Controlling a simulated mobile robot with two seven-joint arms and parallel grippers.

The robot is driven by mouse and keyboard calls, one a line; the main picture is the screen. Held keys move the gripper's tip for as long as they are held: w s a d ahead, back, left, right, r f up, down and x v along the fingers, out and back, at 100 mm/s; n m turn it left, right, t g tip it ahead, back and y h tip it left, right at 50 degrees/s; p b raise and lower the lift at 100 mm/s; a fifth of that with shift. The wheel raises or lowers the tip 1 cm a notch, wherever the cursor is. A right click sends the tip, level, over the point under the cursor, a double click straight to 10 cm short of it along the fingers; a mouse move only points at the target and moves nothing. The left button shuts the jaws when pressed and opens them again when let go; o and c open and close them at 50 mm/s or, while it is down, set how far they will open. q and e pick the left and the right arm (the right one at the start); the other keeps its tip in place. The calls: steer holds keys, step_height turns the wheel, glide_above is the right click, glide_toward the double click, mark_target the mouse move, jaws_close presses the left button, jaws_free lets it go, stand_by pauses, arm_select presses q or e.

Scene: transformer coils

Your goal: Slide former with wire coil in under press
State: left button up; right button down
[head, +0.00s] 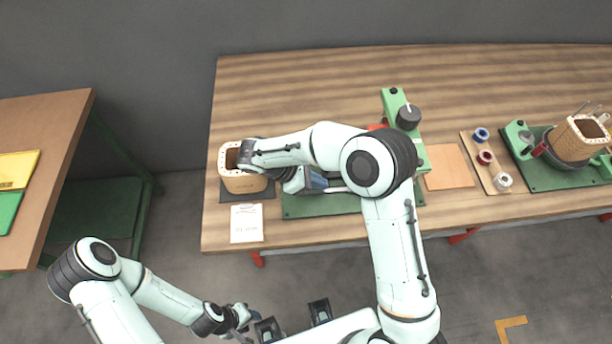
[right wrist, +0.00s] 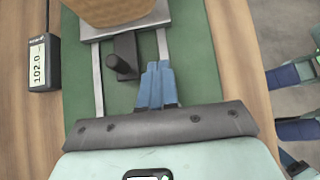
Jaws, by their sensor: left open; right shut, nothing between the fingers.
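In the right wrist view a former with a tan wire coil (right wrist: 112,10) stands on a grey carriage plate (right wrist: 150,28) over two rails. A black handle (right wrist: 122,66) sticks out of the plate. My right gripper (right wrist: 157,68) is shut and empty just beside the handle; I cannot tell whether they touch. In the head view my right gripper (head: 316,180) points right along the green press base (head: 320,206). The press (head: 402,115) rises at the base's right end. My right arm hides the carriage and its former there. My left gripper (head: 252,323) is open, low, away from the table.
Another tan former (head: 242,183) stands left of the base, behind a white card (head: 246,224). A small display (right wrist: 42,65) stands beside the base. Right are an orange pad (head: 447,168), a spool board (head: 487,160) and a green winding stand (head: 548,178).

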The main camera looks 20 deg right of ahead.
mark_target(336, 189)
steer(key=d, duration=0.3)
steer(key=s+d+f, duration=0.1)
steer(key=d, duration=0.1)
steer(key=d, duration=0.2)
steer(key=s+d, duration=0.1)
steer(key=d, duration=0.3)
steer(key=shift+s, duration=0.35)
steer(key=shift+a, duration=0.1)
